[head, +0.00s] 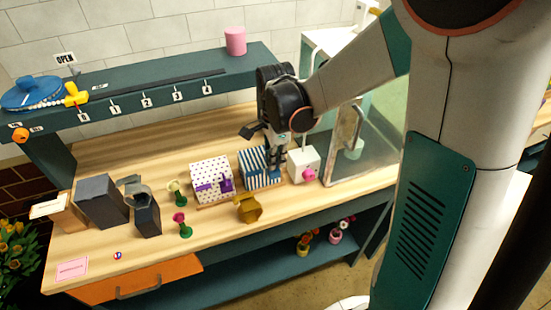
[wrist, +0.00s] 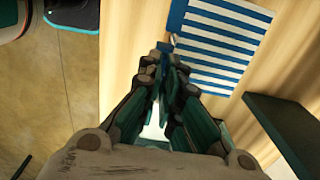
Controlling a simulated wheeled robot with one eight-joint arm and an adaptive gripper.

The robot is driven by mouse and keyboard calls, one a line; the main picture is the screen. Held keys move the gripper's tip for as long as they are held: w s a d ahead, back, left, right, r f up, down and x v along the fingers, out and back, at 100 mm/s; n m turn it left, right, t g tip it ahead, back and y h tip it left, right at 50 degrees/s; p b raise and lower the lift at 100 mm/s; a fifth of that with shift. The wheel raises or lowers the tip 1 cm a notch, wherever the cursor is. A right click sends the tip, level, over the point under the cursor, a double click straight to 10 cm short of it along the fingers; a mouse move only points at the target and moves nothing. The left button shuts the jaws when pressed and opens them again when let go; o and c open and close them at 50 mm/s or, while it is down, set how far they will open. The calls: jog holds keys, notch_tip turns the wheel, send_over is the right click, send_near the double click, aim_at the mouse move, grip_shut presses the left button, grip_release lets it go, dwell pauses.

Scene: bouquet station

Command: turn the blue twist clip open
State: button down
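A box with blue and white stripes (head: 262,167) stands on the wooden counter. It also shows in the wrist view (wrist: 218,45), with a plain blue band along its left edge. A small blue piece (wrist: 163,47), likely the twist clip, shows by that edge, just beyond my fingertips. My gripper (head: 275,165) points down beside the striped box. In the wrist view my gripper (wrist: 165,72) has its fingers drawn close together, with a narrow gap at the tips. Whether they touch or hold the clip is hidden.
A white box with a pink knob (head: 303,165) and a glass panel (head: 345,150) stand close on the right. A golden-brown container (head: 249,209) sits in front. The shelf (head: 150,88) runs behind.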

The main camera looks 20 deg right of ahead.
jog(key=c, duration=1.8)
grip_release()
jog(key=shift+r, duration=0.1)
notch_tip(320, 180, up, 12)
jog(key=shift+s, duration=0.1)
jog(key=s+f+n+t+b, duration=0.2)
jog(key=s+n+t, duration=0.5)
jog(key=s+n, duration=0.8)
jog(key=n+b, duration=0.1)
jog(key=n, duration=0.2)
jog(key=shift+s+a+b, duration=0.2)
jog(key=shift+b, duration=0.15)
